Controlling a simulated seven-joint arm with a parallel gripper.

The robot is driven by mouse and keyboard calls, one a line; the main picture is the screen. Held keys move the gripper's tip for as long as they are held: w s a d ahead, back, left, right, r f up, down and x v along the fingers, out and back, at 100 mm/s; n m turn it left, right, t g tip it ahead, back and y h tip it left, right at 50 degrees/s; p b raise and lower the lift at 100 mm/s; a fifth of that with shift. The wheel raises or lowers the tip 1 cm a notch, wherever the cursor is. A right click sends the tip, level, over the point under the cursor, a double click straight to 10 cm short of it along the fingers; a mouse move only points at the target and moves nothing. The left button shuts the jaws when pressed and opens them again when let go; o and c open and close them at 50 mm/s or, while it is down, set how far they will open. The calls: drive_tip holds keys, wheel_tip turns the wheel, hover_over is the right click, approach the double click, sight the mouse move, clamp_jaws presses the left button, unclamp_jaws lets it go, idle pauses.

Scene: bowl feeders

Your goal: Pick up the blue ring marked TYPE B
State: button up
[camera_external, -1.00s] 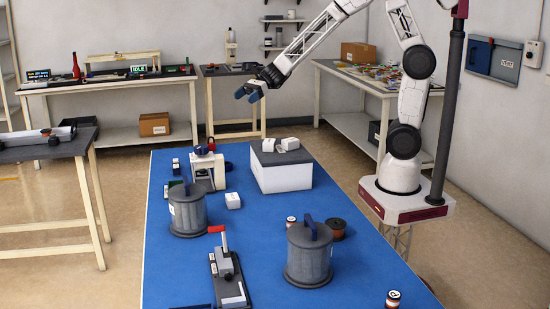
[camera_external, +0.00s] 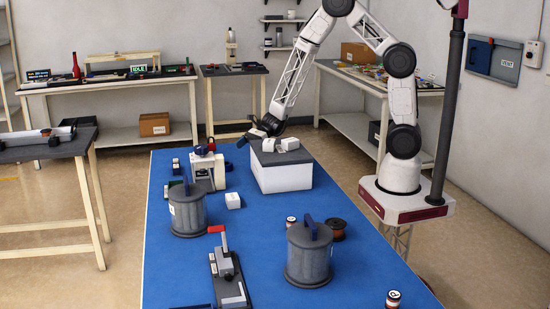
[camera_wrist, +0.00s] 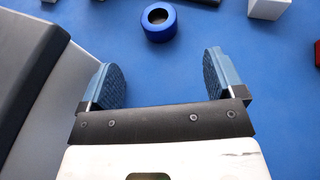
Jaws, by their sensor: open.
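A blue ring (camera_wrist: 159,20) with a dark round hole lies on the blue table (camera_wrist: 185,130) in the wrist view, at the top middle. No TYPE B marking can be read on it at this size. My gripper (camera_wrist: 160,66) is open and empty; the ring lies beyond its fingertips, roughly centred between them, and touches neither. In the external view my gripper (camera_external: 250,136) is low at the far end of the table, beside the white box. I cannot make out the ring in that view.
A white box with a dark top (camera_external: 283,178) stands close to my gripper; a dark-edged block (camera_wrist: 28,60) fills the left of the wrist view. A white dispenser (camera_external: 207,167) and lidded grey canisters (camera_external: 187,212) stand nearer. A red thing (camera_wrist: 317,53) is at the right edge.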

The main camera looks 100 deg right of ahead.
sight(228, 163)
idle(0.3)
drive_tip(key=shift+x, duration=3.4)
drive_tip(key=shift+w+f, duration=0.1)
drive_tip(key=shift+x, duration=2.5)
drive_tip(key=shift+a, duration=0.15)
drive_tip(key=c, duration=1.1)
